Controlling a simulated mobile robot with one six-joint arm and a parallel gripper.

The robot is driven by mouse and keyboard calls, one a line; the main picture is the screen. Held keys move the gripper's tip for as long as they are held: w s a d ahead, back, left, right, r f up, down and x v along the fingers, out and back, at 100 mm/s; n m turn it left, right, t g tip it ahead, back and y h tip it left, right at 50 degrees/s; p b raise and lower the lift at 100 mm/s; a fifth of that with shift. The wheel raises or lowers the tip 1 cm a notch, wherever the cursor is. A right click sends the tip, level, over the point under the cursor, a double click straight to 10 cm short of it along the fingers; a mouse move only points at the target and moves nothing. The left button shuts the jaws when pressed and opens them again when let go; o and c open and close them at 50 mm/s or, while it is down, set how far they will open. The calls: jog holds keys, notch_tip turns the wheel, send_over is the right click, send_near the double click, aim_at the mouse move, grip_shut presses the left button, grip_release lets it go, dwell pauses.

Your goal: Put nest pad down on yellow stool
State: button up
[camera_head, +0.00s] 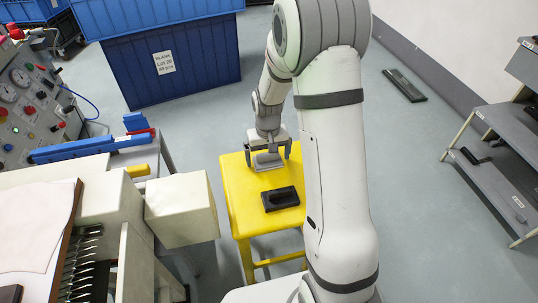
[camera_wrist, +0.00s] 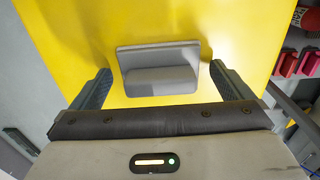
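The yellow stool (camera_head: 237,194) stands in the middle of the head view; its top also fills much of the wrist view (camera_wrist: 75,35). A grey pad with a raised block, which I take for the nest pad (camera_head: 267,163), rests on the far part of the stool top. In the wrist view the grey pad (camera_wrist: 160,72) lies between my fingers. My gripper (camera_wrist: 161,70) points down over it and is open, with a narrow gap showing on each side of the pad.
A dark pad (camera_head: 281,198) lies on the nearer part of the stool. A cream machine block (camera_head: 180,210) stands close at the stool's left. Blue crates (camera_head: 170,62) are behind. A grey shelf (camera_head: 495,150) is at right. Another dark pad (camera_head: 404,85) lies on the floor.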

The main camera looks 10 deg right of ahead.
aim_at(268, 154)
notch_tip(268, 154, up, 12)
jog(key=p, duration=0.4)
jog(key=s+r, duration=0.4)
jog(key=s, duration=0.7)
jog(key=s+r+t, duration=0.1)
jog(key=s+r, duration=0.3)
jog(key=s, duration=0.6)
jog(key=shift+s+d+r, duration=0.15)
jog(key=shift+s+r, duration=0.2)
